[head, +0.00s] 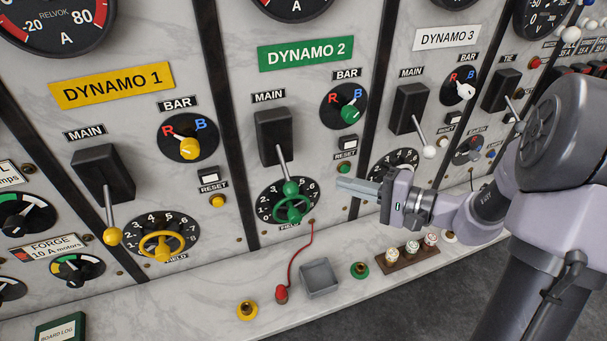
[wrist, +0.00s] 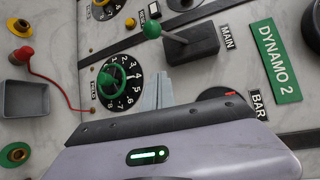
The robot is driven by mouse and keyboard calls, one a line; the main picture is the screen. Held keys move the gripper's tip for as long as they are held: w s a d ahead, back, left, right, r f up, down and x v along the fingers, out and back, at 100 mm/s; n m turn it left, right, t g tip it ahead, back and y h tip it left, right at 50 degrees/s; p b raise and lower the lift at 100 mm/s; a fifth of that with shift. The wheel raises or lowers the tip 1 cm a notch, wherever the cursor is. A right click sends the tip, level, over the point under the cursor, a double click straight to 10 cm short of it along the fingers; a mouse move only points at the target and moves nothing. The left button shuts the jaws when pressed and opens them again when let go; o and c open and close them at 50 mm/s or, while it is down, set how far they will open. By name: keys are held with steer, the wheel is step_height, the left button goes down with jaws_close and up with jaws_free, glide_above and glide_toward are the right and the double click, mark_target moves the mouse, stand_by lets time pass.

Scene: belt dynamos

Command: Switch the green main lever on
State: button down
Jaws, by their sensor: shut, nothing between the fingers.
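The green main lever (head: 291,188) belongs to the DYNAMO 2 panel. It hangs down from its black switch box (head: 273,137), and its green ball sits just above the green field wheel (head: 290,209). My gripper (head: 340,184) is shut and empty, to the right of the ball and apart from it in the head view. In the wrist view, which is turned sideways, the green ball (wrist: 152,26) and the switch box (wrist: 190,42) lie beyond my shut fingers (wrist: 158,95). The field wheel (wrist: 108,80) shows left of the fingers.
The green BAR knob (head: 349,113) and RESET button (head: 344,167) are close above my gripper. The yellow lever (head: 113,236) and white-tipped lever (head: 429,151) flank the panel. A red cable (head: 301,252), grey tray (head: 320,278) and fuse block (head: 408,251) are below.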

mark_target(285, 171)
steer(key=w+a+f+p, duration=0.1)
steer(key=w+a, duration=0.1)
steer(key=a, duration=0.7)
steer(key=shift+p, duration=0.4)
steer(key=shift+w+a+f, duration=0.1)
steer(key=shift+w, duration=0.05)
